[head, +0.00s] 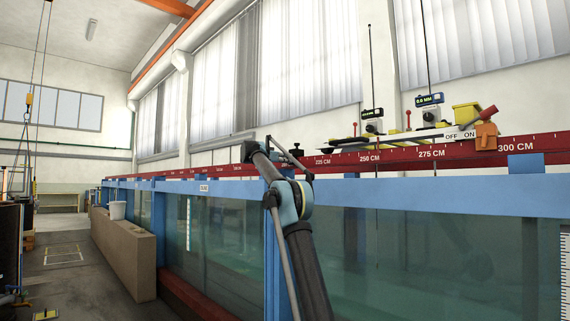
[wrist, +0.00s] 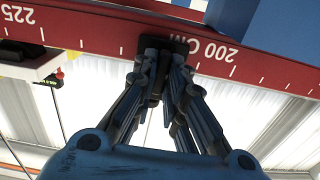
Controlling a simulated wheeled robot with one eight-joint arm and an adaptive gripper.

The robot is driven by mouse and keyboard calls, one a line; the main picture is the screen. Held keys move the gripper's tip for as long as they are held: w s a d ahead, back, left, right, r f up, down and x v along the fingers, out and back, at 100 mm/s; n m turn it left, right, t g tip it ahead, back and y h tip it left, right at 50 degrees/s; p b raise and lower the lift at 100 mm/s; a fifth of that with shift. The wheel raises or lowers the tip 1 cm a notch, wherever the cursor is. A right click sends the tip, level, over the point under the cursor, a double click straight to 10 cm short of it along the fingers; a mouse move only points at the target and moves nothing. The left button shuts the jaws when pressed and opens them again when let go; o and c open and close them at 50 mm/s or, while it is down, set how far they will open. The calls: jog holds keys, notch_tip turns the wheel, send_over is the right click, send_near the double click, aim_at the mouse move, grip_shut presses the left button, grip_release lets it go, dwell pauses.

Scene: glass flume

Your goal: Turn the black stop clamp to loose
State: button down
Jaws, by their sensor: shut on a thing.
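The black stop clamp (wrist: 180,45) sits on the red rail between the 225 and 200 CM marks, at the top middle of the wrist view. My gripper (wrist: 165,72) reaches to it, its two fingers close together and shut on the clamp's narrow dark part. The fingers hide most of that part, so its turned position cannot be read. In the head view a small black piece (head: 297,151) shows at the rail beside my arm; I cannot tell whether it is the clamp or my fingers.
The red rail (head: 460,152) runs along the blue-framed glass flume (head: 400,240). To the right stand an instrument carriage with displays, a yellow box (head: 466,112), and an orange block (head: 487,135) by an OFF/ON plate (head: 457,135). A floor aisle is open at left.

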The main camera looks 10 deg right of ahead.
jog(key=n, duration=1.2)
jog(key=shift+w+a+f+n, duration=0.1)
jog(key=shift+w+n, duration=0.05)
jog(key=shift+n, duration=0.25)
dwell(0.4)
jog(key=c, duration=1.6)
grip_release()
jog(key=shift+c, duration=0.2)
jog(key=v, duration=1.1)
jog(key=shift+a, duration=0.4)
jog(key=shift+s+f, duration=0.15)
jog(key=shift+s, duration=0.05)
